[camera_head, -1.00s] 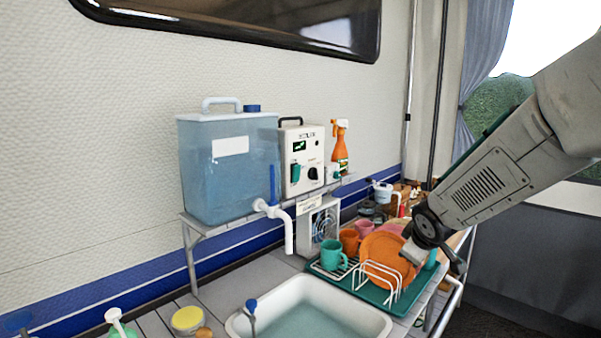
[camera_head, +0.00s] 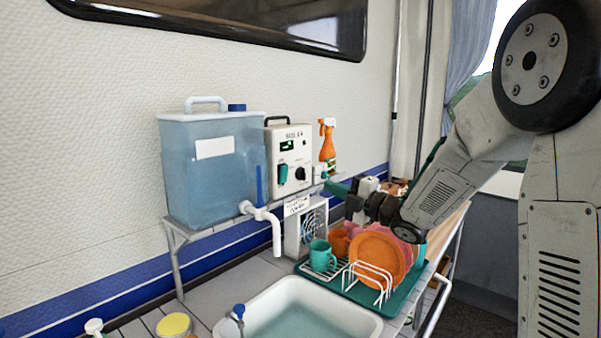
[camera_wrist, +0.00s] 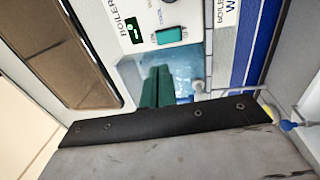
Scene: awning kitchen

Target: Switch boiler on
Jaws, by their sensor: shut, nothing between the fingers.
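The boiler (camera_head: 290,182) is a white box with a black handle, a small dark display, a teal switch (camera_head: 283,172) at its left and a black knob (camera_head: 301,173) at its right. My gripper (camera_head: 328,187) is shut and empty, its teal fingers pointing left, near the boiler's lower right side in the head view. In the wrist view the shut fingers (camera_wrist: 159,70) appear below the teal switch (camera_wrist: 169,36) and the lit green display (camera_wrist: 132,30), with a visible gap. I cannot tell the switch's position.
A blue water tank (camera_head: 212,170) stands left of the boiler on the shelf, its white tap (camera_head: 262,213) jutting forward. An orange spray bottle (camera_head: 327,147) stands to the right. Below are a sink (camera_head: 300,308), a dish rack with an orange plate (camera_head: 378,256), and a teal mug (camera_head: 321,256).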

